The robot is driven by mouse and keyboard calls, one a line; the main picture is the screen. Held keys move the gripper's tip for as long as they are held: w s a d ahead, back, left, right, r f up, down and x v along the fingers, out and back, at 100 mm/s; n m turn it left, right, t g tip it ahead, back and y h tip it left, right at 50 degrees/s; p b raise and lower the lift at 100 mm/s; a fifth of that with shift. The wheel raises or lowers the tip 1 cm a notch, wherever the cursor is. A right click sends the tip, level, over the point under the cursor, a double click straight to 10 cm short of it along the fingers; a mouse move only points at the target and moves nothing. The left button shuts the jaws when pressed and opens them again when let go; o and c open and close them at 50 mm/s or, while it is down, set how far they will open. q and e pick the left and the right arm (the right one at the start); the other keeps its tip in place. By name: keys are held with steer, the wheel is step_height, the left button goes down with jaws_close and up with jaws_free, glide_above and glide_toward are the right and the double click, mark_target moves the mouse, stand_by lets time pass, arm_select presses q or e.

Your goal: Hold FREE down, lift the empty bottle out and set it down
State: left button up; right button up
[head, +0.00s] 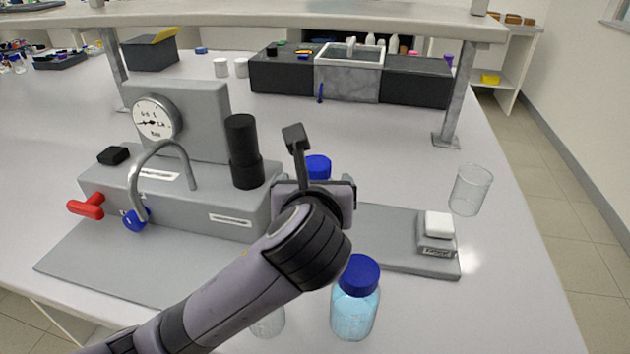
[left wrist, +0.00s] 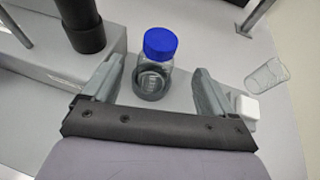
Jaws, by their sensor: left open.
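The bottle with a blue cap (left wrist: 160,42) stands upright in a dark round holder. Its clear body looks empty in the left wrist view. In the head view mostly its cap (head: 318,165) shows behind my gripper. My left gripper (left wrist: 159,72) is open, its fingers on either side of the bottle, with visible gaps and no grip on it. In the head view the gripper (head: 315,188) hides the bottle's lower part. A white button on a small grey block (head: 438,224), with a label too small to read surely, sits at the grey plate's right end. My right gripper is in neither view.
A blue-capped bottle of pale blue liquid (head: 355,305) stands in front. The grey rig (head: 180,200) with gauge and black cylinder (head: 243,152) is at left. A glass beaker (head: 471,190) stands right of the plate (head: 385,250).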

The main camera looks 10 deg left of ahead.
mark_target(317, 168)
arm_select(q)
steer(key=x, duration=1.2)
steer(key=shift+f, duration=0.1)
steer(key=shift+s, duration=0.1)
steer(key=shift+c, duration=0.3)
steer(key=c, duration=1)
steer(key=shift+c, duration=0.6)
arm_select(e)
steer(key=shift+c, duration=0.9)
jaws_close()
